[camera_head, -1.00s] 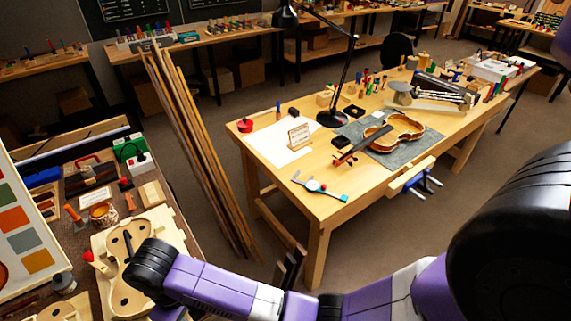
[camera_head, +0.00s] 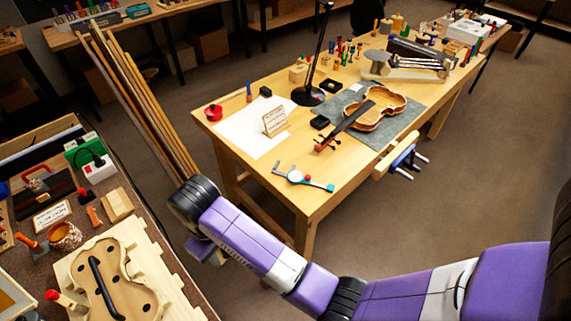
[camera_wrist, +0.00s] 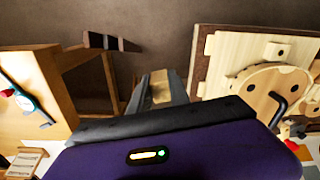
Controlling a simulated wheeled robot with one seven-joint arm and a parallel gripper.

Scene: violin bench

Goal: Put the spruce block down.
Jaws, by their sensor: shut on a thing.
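The spruce block (camera_wrist: 161,86) is a small pale wood piece held between the two grey fingers of my gripper (camera_wrist: 163,88), seen in the wrist view. My gripper is shut on it. Bare floor shows behind it, and it looks clear of both benches.
The left bench (camera_head: 140,222) carries a violin mould (camera_head: 118,283), a pale wood block (camera_head: 117,205) and a cup (camera_head: 65,235). The violin table (camera_head: 236,182) holds white paper (camera_head: 243,137), a caliper (camera_head: 300,178) and a violin (camera_head: 372,108). Long wood strips (camera_head: 140,95) lean close behind my wrist.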

